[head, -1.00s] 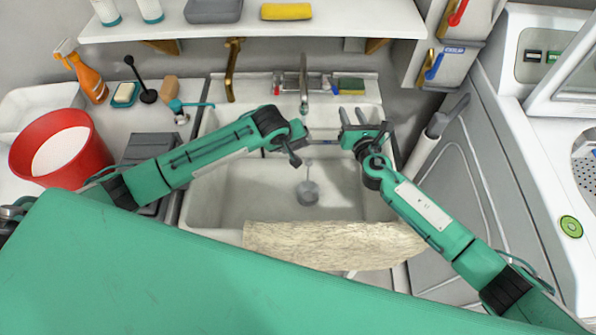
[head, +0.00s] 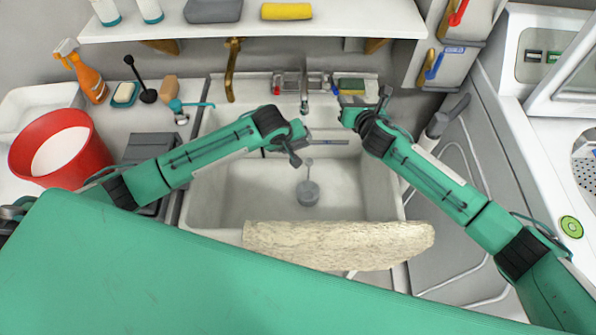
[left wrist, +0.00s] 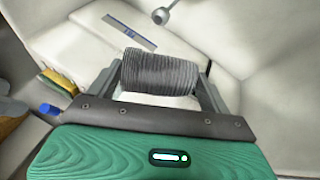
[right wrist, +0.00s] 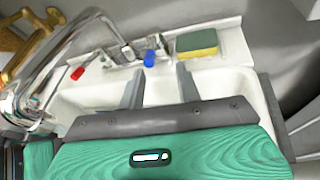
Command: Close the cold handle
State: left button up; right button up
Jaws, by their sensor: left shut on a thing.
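The blue cold handle (right wrist: 150,58) sits on the right of the sink tap (right wrist: 118,45); it also shows small in the head view (head: 333,89). My right gripper (right wrist: 158,78) is open and empty at the back right of the sink. In its wrist view the blue handle appears beyond the gap between the fingers, with no visible contact. My left gripper (head: 292,152) is over the basin. In the left wrist view it is shut on a dark grey ribbed cylinder (left wrist: 160,73). What that cylinder is cannot be told.
A yellow-green sponge (right wrist: 197,42) lies right of the tap. A red handle (right wrist: 77,73) is on the tap's left. A blue lever (head: 434,65) under a COLD label is on the wall box at right. A pale rolled towel (head: 340,245) lies across the sink front.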

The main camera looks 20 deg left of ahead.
jog(key=shift+g, duration=0.5)
jog(key=x, duration=0.5)
jog(key=a+x, duration=0.1)
jog(key=x, duration=0.2)
jog(key=shift+s+r, duration=0.25)
jog(key=shift+r, duration=0.05)
jog(key=shift+a+m+t+h, duration=0.7)
jog(key=shift+a+m+h, duration=0.3)
jog(key=shift+h, duration=0.4)
jog(key=y, duration=0.2)
send_near(336, 89)
jog(key=s+a+r, duration=0.2)
jog(key=s+a, duration=0.1)
jog(key=s, duration=0.2)
jog(key=s+a+m+y, duration=0.1)
jog(key=s+m+y, duration=0.1)
jog(key=s, duration=0.8)
jog(key=s+a+m+g+y, duration=0.1)
jog(key=s+a+y, duration=0.1)
jog(key=s, duration=0.8)
jog(key=shift+s+m+y, duration=0.25)
jog(key=shift+m+y, duration=0.15)
jog(key=shift+y, duration=0.4)
jog(key=shift+a, duration=0.1)
